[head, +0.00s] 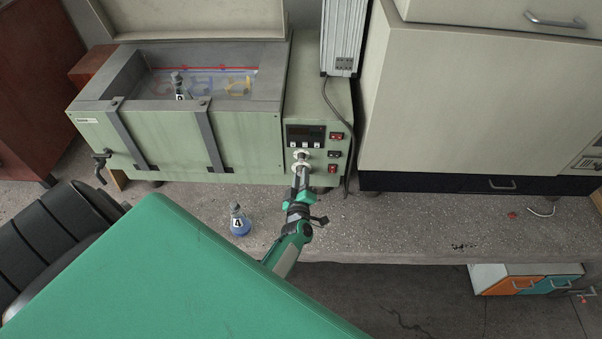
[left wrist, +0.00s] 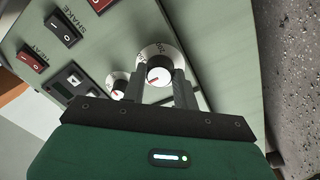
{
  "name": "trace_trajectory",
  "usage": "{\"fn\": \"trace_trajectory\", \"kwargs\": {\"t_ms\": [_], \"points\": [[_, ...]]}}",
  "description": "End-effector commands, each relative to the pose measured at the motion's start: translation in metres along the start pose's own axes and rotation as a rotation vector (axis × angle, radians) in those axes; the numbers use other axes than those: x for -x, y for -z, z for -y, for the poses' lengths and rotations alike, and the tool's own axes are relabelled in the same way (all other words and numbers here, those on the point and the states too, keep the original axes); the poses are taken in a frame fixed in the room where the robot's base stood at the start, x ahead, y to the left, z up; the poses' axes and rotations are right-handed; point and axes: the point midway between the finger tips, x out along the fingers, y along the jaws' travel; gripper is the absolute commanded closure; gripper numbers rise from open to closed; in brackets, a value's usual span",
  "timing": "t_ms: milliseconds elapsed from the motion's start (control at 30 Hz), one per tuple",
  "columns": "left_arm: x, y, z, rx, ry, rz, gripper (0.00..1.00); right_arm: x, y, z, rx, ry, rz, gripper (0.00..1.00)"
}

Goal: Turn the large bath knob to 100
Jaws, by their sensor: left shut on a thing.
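The large bath knob (left wrist: 158,71) is a dark knob with a white face and red mark, on a pale dial ring. It sits between the two fingers of my left gripper (left wrist: 159,82), which is shut on it. In the head view my left gripper (head: 301,175) reaches the lower knob on the green bath's control panel (head: 317,140). A smaller knob (left wrist: 119,86) sits beside it, nearer the display. My right gripper is not in view.
The open water bath (head: 180,140) holds a flask (head: 179,88). A flask of blue liquid (head: 238,221) stands on the concrete bench (head: 400,225), left of my arm. A cable (head: 345,125) hangs right of the panel.

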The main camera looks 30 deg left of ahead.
Motion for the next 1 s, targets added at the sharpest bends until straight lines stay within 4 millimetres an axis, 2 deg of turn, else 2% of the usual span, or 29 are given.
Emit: {"fn": "trace_trajectory", "kwargs": {"t_ms": [633,667,767,1000], "points": [[0.0012,-0.0018,0.0015,-0.051,0.002,0.007,0.93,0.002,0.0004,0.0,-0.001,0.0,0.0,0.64],[0.0012,-0.0018,0.0015,-0.05,0.002,0.007,0.67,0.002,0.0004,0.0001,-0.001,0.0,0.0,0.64],[0.001,-0.0015,0.0012,-0.05,0.001,0.006,0.49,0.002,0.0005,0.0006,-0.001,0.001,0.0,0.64],[0.0004,-0.0006,0.0006,-0.05,0.0,0.004,0.49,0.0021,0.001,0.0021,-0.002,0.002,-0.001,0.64]]}}
